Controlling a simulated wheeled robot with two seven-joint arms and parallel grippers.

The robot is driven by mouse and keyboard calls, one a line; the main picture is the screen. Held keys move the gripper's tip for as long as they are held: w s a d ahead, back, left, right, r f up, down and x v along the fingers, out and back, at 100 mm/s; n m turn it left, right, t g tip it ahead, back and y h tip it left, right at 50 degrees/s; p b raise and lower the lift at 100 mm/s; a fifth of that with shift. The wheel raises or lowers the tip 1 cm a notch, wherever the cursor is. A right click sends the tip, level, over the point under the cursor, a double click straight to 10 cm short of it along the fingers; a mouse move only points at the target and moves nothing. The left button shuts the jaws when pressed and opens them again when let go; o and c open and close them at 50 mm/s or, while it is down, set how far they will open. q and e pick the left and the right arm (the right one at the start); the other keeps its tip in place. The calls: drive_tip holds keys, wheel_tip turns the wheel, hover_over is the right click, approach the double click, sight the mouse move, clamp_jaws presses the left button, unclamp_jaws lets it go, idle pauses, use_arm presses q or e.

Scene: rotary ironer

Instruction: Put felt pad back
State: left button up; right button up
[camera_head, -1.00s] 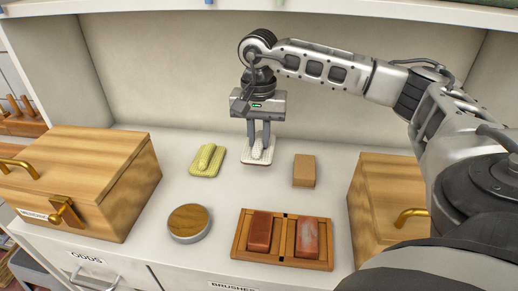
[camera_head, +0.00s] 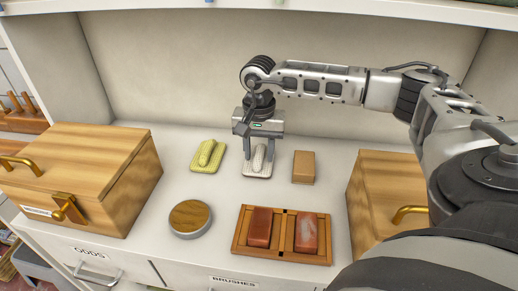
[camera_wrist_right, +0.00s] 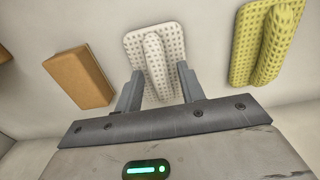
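A white dimpled pad with a raised ridge (camera_head: 257,168) lies flat on the pale countertop, between a yellow pad and a tan block. It also shows in the right wrist view (camera_wrist_right: 156,55). I cannot tell for sure that it is the felt pad. My right gripper (camera_head: 259,160) points down over it, with one finger on each side of the ridge. In the right wrist view the fingers (camera_wrist_right: 160,75) stand apart, with gaps to the ridge, so the gripper is open. My left gripper is not in view.
The yellow ridged pad (camera_head: 208,156) lies to the left and the tan block (camera_head: 304,167) to the right. In front are a round wood-topped tin (camera_head: 189,217) and a wooden tray (camera_head: 283,254) with two reddish blocks. Wooden boxes stand left (camera_head: 85,180) and right (camera_head: 385,205).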

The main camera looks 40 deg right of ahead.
sight(259, 153)
drive_tip(key=shift+r+p, duration=0.3)
drive_tip(key=shift+r, duration=0.35)
wheel_tip(259, 153, up, 7)
drive_tip(key=shift+f+b, duration=0.2)
drive_tip(key=shift+b, duration=0.35)
